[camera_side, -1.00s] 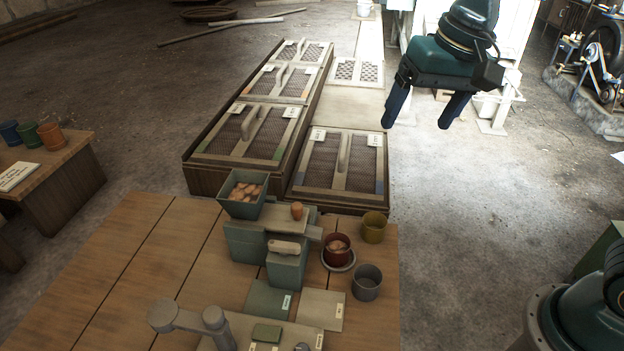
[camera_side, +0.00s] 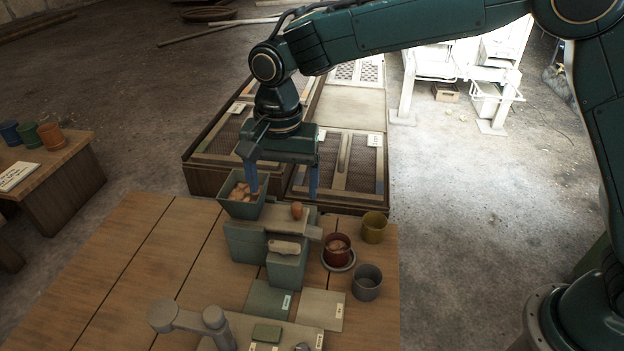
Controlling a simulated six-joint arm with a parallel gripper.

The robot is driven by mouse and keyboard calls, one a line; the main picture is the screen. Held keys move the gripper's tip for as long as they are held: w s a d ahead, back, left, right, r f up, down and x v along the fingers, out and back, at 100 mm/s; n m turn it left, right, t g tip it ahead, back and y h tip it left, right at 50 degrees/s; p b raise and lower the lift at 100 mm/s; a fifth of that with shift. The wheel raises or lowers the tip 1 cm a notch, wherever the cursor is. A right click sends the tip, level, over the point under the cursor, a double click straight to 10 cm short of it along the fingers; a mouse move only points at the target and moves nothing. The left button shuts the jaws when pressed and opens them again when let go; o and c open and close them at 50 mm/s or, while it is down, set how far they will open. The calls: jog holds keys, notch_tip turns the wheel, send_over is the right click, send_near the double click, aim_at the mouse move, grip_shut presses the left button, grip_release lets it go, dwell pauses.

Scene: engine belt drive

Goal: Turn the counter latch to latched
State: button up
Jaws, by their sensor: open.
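My gripper (camera_side: 283,184) is open and empty, with its blue fingers pointing down above the back edge of the wooden table. The green counter machine (camera_side: 246,243) stands on the table just in front of and below it. The machine has a hopper (camera_side: 241,208) of brown pieces, partly behind the left finger, and an upright wooden knob (camera_side: 297,210) on top. A pale rounded bar (camera_side: 284,247) lies across its front block. I cannot tell for sure which part is the counter latch or how it is set.
A red pot (camera_side: 337,250) on a saucer, an olive cup (camera_side: 373,227) and a grey cup (camera_side: 366,283) stand right of the machine. A grey lever piece (camera_side: 190,318) is at the front. Mesh-lidded bins (camera_side: 362,165) stand behind. The table's left side is clear.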

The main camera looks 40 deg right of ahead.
aim_at(284, 243)
jog(key=shift+w+a+f, duration=0.1)
jog(key=shift+a+f, duration=0.25)
jog(key=shift+f, duration=0.05)
jog(key=shift+f, duration=0.1)
notch_tip(284, 243, down, 14)
jog(key=shift+r, duration=0.2)
dwell(0.4)
jog(key=c, duration=1)
